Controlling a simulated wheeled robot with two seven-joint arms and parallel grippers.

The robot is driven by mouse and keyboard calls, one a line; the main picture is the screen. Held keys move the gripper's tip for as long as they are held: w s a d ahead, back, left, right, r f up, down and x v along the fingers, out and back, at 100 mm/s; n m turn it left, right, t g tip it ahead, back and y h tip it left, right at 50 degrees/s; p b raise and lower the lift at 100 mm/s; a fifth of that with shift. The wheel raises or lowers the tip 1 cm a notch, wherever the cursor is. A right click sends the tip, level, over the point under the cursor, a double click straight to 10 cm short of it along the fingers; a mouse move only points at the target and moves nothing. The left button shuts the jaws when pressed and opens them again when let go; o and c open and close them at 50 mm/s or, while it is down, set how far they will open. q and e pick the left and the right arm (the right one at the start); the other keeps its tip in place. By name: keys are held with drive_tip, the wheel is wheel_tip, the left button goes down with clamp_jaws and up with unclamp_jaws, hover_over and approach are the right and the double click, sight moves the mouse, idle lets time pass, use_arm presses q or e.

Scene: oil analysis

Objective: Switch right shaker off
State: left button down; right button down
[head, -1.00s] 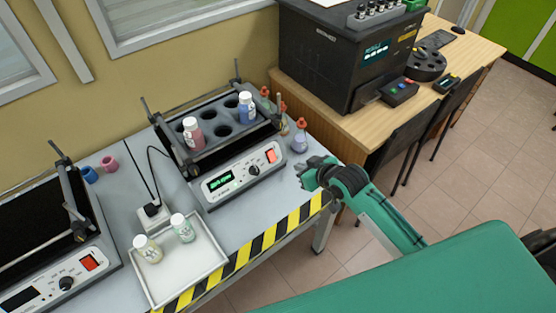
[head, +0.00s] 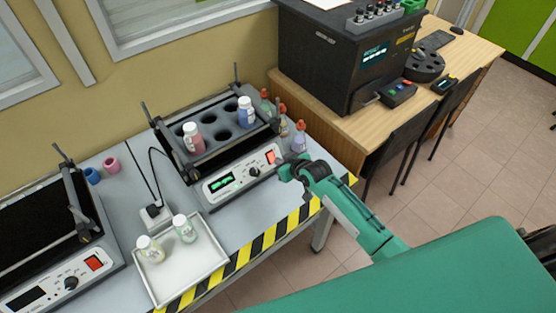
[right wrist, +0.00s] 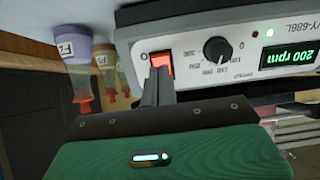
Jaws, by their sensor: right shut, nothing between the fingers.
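The right shaker (head: 225,160) stands at the back of the grey table, with its display lit green. In the right wrist view its display (right wrist: 289,55) reads 200 rpm and a small green light is on. Its red switch (right wrist: 162,62) sits beside the black knob (right wrist: 217,50) and appears lit. My right gripper (head: 281,165) is at the right end of the front panel. In the right wrist view its shut, empty fingers (right wrist: 158,83) point at the switch and overlap its lower edge; I cannot tell whether they touch it. My left gripper is not in view.
The shaker's rack holds a red bottle (head: 193,139) and a blue bottle (head: 246,112). Small flasks (head: 299,137) stand close to its right side. A white tray (head: 182,277) with two bottles lies front left, next to a second shaker (head: 55,265) with a dark display.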

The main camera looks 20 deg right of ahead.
drive_tip(key=shift+x, duration=0.95)
drive_tip(key=shift+w+a+r+p, duration=0.1)
drive_tip(key=shift+w+r+p, duration=0.05)
drive_tip(key=shift+r+p, duration=0.6)
drive_tip(key=shift+f, duration=0.1)
